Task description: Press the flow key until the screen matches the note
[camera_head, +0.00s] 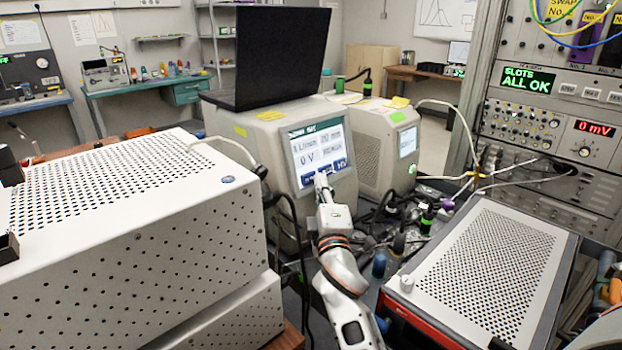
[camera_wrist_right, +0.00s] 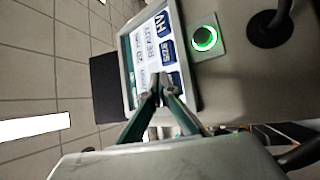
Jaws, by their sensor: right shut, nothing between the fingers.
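The lit touch screen (camera_head: 318,150) is on the front of a beige instrument. It reads "0 V", with blue keys along its lower edge, one marked "HV" (camera_head: 340,164). It also shows rotated in the right wrist view (camera_wrist_right: 148,50). My right gripper (camera_head: 322,182) is shut and empty, its tips at the screen's lower-left keys. In the wrist view its fingertips (camera_wrist_right: 161,86) overlap the key at the end of the row; I cannot tell whether they touch it. The flow key's label is not readable. A yellow note (camera_head: 270,115) lies on the instrument; its writing is unreadable.
A perforated white box (camera_head: 150,235) fills the left. Another perforated unit (camera_head: 490,270) stands right of my right arm. A black laptop (camera_head: 270,55) sits atop the instrument. A green-lit round button (camera_wrist_right: 204,38) is beside the screen. Cables (camera_head: 395,225) clutter the space right of the gripper.

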